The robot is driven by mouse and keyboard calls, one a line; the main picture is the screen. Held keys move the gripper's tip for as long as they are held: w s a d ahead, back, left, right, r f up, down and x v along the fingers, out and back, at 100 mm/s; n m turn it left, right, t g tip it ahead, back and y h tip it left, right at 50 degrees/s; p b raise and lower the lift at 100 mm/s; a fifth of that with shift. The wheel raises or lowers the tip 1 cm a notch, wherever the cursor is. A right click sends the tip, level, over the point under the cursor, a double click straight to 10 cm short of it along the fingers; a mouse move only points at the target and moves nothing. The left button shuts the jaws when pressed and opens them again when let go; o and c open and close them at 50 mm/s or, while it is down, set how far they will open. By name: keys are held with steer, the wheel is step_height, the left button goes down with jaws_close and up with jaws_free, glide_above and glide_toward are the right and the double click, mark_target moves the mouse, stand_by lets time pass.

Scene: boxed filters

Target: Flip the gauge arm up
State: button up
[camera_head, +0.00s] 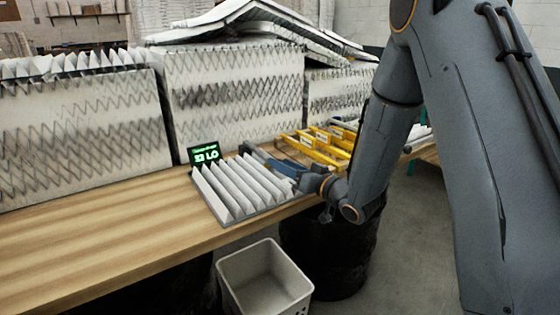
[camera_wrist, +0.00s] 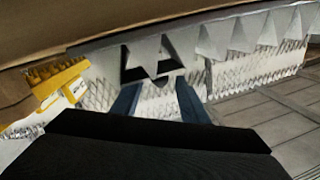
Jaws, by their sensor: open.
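A small black gauge display (camera_head: 206,153) with green lit characters stands on the wooden table behind a white pleated filter (camera_head: 240,188). I cannot make out a separate gauge arm in either view. My gripper (camera_head: 256,156) is at the right rear edge of the pleated filter, to the right of the display. Its two blue fingers are apart with nothing held between them. In the wrist view, my gripper (camera_wrist: 157,90) points at white pleated material with a dark gap. I cannot tell whether the fingers touch it.
Large boxed filters (camera_head: 235,95) stand along the back of the table. Yellow-framed pieces (camera_head: 318,148) lie to the right of my gripper. A white bin (camera_head: 263,278) stands below the front edge. The left part of the wooden table (camera_head: 90,245) is clear.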

steer(key=shift+x, duration=1.15)
steer(key=shift+d, duration=0.1)
jaws_close()
steer(key=shift+r, duration=0.1)
